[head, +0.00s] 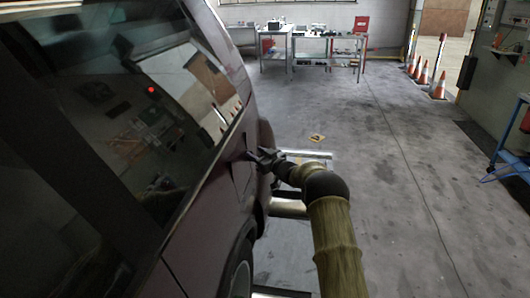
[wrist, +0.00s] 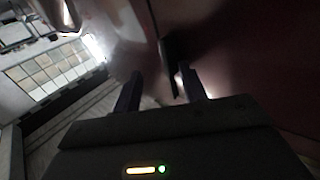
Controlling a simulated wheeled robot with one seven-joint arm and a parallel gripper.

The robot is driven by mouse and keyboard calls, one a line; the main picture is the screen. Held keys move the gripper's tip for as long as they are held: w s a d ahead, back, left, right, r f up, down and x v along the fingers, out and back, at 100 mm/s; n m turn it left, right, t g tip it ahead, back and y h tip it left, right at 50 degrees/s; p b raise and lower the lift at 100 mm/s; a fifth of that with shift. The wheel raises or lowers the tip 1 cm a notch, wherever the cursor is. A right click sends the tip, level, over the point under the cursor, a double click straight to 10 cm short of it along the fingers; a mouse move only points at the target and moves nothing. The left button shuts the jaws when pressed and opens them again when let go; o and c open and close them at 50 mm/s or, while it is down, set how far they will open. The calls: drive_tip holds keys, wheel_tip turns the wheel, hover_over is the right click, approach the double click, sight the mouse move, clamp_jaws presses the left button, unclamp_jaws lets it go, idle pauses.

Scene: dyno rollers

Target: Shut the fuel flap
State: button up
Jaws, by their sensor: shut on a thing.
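The fuel flap (head: 243,178) is on the side of the dark red car (head: 205,225), just behind the rear side window in the head view. It appears to stand out from the body; its exact angle is hard to tell. My gripper (head: 254,155) is at the flap's upper edge, close to the car's side. In the wrist view, the flap shows as a narrow dark plate (wrist: 169,60) between the two fingers of my gripper (wrist: 160,75), nearer the right finger. My gripper is shut on it. The filler opening behind it is not clearly visible.
The car's rear wheel (head: 239,272) is below the flap. Metal floor frames (head: 290,208) lie beside the car under my arm. Workbenches (head: 312,38) stand at the back. Orange cones (head: 439,86) and a blue cart (head: 508,160) are at right.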

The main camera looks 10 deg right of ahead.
drive_tip(key=shift+w+a+r, duration=0.15)
drive_tip(key=shift+a+r, duration=0.05)
drive_tip(key=shift+r, duration=0.4)
drive_tip(key=shift+d+f, duration=0.1)
drive_tip(key=shift+d, duration=0.05)
idle(0.3)
drive_tip(key=v, duration=1.7)
drive_tip(key=shift+s+f+b, duration=0.35)
drive_tip(key=shift+s+b, duration=0.05)
drive_tip(key=shift+b, duration=0.05)
